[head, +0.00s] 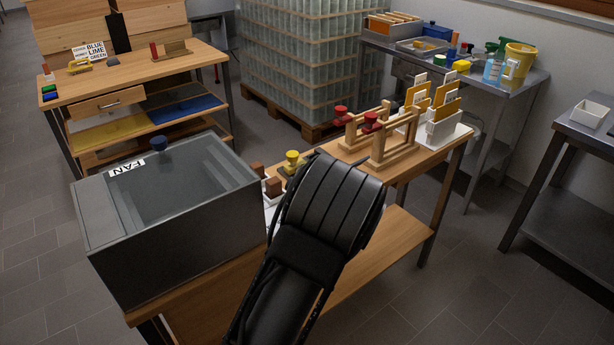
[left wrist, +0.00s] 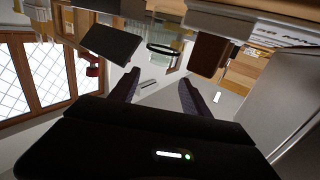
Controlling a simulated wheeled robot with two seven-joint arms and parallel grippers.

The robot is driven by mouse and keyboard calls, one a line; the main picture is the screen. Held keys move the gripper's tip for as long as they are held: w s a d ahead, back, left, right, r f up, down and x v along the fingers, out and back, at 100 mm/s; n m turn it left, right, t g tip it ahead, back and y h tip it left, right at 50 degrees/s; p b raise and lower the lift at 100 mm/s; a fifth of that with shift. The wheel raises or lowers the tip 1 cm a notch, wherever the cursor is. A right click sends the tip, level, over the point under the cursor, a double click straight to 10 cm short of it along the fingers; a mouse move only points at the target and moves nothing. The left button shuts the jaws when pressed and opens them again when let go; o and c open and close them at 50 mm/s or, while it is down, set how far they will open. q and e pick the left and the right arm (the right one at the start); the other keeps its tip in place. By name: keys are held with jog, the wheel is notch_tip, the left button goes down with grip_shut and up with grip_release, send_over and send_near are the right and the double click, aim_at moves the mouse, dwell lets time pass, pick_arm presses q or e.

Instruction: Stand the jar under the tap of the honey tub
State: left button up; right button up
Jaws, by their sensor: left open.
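No honey tub or tap can be made out in the head view. A tall stack of clear glass jars (head: 305,60) stands on a wooden pallet at the back. My black arm crosses the middle of the head view, and its gripper is hidden there. In the left wrist view my left gripper (left wrist: 158,85) is open, with nothing seen between its fingers. Beyond the fingertips is a clear, greenish glassy thing with a dark oval ring (left wrist: 165,48); I cannot tell whether it is a jar. My right gripper is not in view.
A grey FAN box (head: 180,250) fills the near left of the wooden bench. Brown blocks (head: 273,188), a yellow-topped piece (head: 292,160) and wooden stands with red knobs (head: 393,150) crowd the bench by my arm. The lower shelf (head: 380,250) looks bare. Open floor lies right.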

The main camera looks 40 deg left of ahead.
pick_arm(q)
jog(key=shift+x, duration=1.4)
jog(key=shift+f, duration=0.1)
jog(key=shift+w+a+p, duration=0.15)
jog(key=shift+w+p, duration=0.1)
jog(key=shift+p, duration=0.1)
jog(key=p+x, duration=0.1)
jog(key=x, duration=0.3)
jog(key=shift+w+a+f, duration=0.15)
jog(key=shift+w+a, duration=0.05)
jog(key=shift+w, duration=0.05)
grip_shut()
